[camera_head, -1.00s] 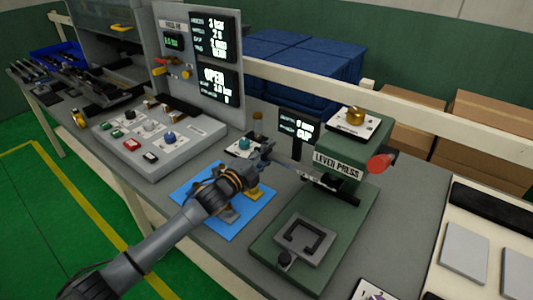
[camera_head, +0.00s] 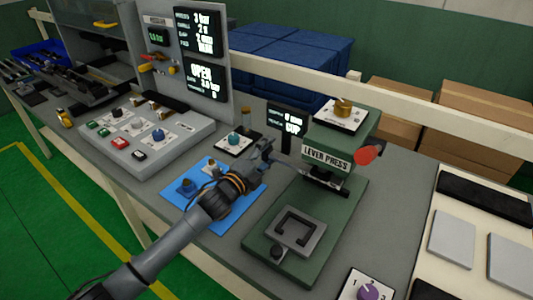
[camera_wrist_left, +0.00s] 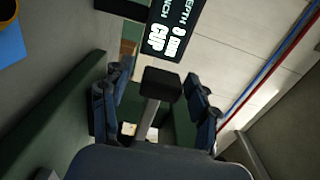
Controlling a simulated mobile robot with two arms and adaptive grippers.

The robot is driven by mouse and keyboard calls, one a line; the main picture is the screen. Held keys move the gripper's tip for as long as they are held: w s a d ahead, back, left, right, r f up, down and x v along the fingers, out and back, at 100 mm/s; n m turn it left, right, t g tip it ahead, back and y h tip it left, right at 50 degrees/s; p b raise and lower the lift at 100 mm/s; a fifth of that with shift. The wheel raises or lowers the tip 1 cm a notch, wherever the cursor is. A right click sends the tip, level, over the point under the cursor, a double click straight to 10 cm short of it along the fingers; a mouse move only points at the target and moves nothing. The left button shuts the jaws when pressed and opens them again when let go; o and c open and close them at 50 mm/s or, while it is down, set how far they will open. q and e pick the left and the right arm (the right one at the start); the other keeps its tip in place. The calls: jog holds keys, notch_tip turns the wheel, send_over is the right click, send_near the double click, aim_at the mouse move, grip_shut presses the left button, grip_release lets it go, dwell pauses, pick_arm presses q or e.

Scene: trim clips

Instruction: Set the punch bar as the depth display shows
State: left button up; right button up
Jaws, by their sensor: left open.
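The green lever press (camera_head: 342,145) stands on the bench. A dark bar, apparently the punch bar (camera_head: 322,184), runs across under its head, with its left part near my gripper. My left gripper (camera_head: 268,155) is open at the left side of the press. In the left wrist view my gripper (camera_wrist_left: 155,108) has its fingers on either side of a grey bar with a black block end (camera_wrist_left: 162,83); contact is not clear. The depth display (camera_head: 287,119) reads 0 mm and CUP; it also shows in the left wrist view (camera_wrist_left: 172,28). My right gripper is out of view.
A brass knob (camera_head: 343,107) sits on the press top and a red-ended lever (camera_head: 369,154) at its side. A blue mat (camera_head: 180,205) with small parts lies under my left arm. A button console (camera_head: 150,140) and large display panel (camera_head: 202,60) stand left.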

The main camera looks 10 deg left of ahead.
pick_arm(q)
jog(key=shift+s+a, duration=0.1)
jog(key=shift+s, duration=0.05)
jog(key=v, duration=1.1)
jog(key=shift+s, duration=0.4)
